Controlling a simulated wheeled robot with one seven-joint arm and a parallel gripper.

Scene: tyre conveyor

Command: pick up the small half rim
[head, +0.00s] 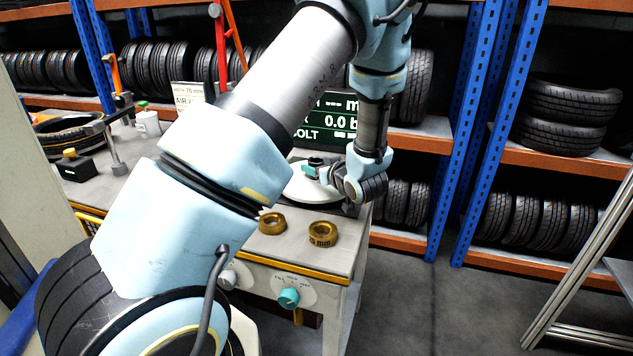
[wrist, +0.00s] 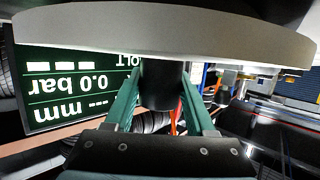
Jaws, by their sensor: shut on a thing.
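The small half rim looks like a pale, shallow disc (head: 308,190) with a dark hub in its middle. In the head view it is at the far right part of the workbench (head: 340,262), below the display. My gripper (head: 313,166) is over the disc, with its teal fingers shut on the hub. In the wrist view the half rim (wrist: 160,38) spans the top of the picture, and the dark hub sits between the two teal fingers (wrist: 163,85). I cannot tell whether the disc touches the bench. My wrist hides its right side.
Two brass rings (head: 272,223) (head: 322,234) lie on the bench in front of the disc. A dark display (head: 330,130) reading 0.0 bar stands behind it. Tyre racks (head: 480,130) stand behind.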

